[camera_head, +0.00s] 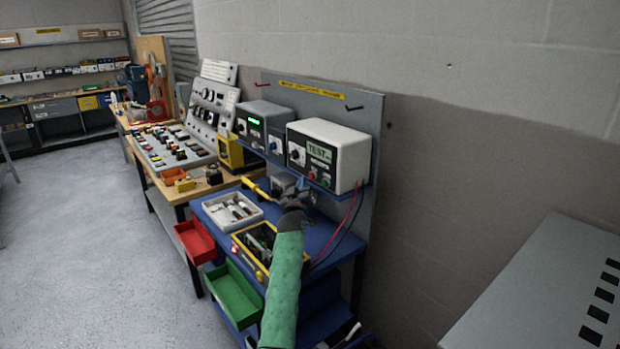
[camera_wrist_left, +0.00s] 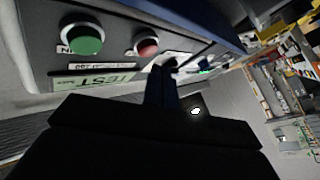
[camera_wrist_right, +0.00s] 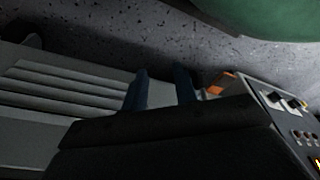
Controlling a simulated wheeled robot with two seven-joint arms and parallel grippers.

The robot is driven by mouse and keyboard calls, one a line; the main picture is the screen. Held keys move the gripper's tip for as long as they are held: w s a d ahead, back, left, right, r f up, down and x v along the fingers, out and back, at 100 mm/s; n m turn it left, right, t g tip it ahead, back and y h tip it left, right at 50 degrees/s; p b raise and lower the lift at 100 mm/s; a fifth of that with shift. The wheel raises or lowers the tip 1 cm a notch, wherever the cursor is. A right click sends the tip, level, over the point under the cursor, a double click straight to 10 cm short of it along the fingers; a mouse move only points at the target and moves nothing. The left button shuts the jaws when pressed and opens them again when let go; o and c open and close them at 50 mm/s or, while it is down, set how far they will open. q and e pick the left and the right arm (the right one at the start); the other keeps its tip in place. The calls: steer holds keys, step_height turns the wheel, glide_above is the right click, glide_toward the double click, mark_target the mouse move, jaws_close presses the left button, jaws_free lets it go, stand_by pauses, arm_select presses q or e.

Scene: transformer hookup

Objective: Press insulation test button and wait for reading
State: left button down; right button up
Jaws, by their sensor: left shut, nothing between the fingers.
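The white tester (camera_head: 327,151) stands on the blue shelf with TEST on its display (camera_head: 319,150). Its front carries a red button (camera_head: 312,175) and a green button (camera_head: 325,181). The left wrist view shows the green button (camera_wrist_left: 84,39), the red button (camera_wrist_left: 147,43) and the TEST display (camera_wrist_left: 100,80) close up. My left gripper (camera_head: 303,184) is shut and empty, just below and in front of the tester. Its fingertips (camera_wrist_left: 163,70) appear beside the red button; contact cannot be told. My right gripper (camera_wrist_right: 162,80) is open and empty.
A grey meter (camera_head: 264,127) with a green readout stands left of the tester. Red and black leads (camera_head: 350,225) hang at its right. Below are a white tray (camera_head: 233,222), a yellow-edged case (camera_head: 244,262) and a green bin (camera_head: 233,298).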

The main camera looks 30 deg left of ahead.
arm_select(q)
steer(key=s, duration=0.1)
steer(key=s+a, duration=0.1)
steer(key=s, duration=0.1)
steer(key=s+a+p, duration=0.1)
steer(key=s, duration=0.1)
steer(key=shift+s+a, duration=0.15)
steer(key=shift+s, duration=0.1)
stand_by(0.3)
stand_by(0.7)
